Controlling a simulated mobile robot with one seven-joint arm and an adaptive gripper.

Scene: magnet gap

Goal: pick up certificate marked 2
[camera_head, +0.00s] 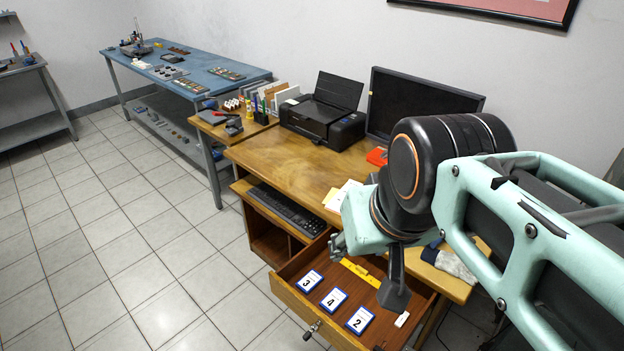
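The certificate marked 2 (360,320) is a small white card with a blue edge. It lies in the open wooden drawer (345,338), near the front and right of the other numbered cards. The certificate marked 4 (334,299) lies just left of it, and the certificate marked 3 (309,281) is farther left. My gripper (392,292) hangs over the right part of the drawer, up and right of card 2 in the picture.
A yellow strip (360,272) and a small white item (402,319) also lie in the drawer. The desk (285,165) above holds a printer (323,112), a monitor (415,103) and papers. A keyboard (287,209) is on a shelf. Tiled floor (130,240) is clear at left.

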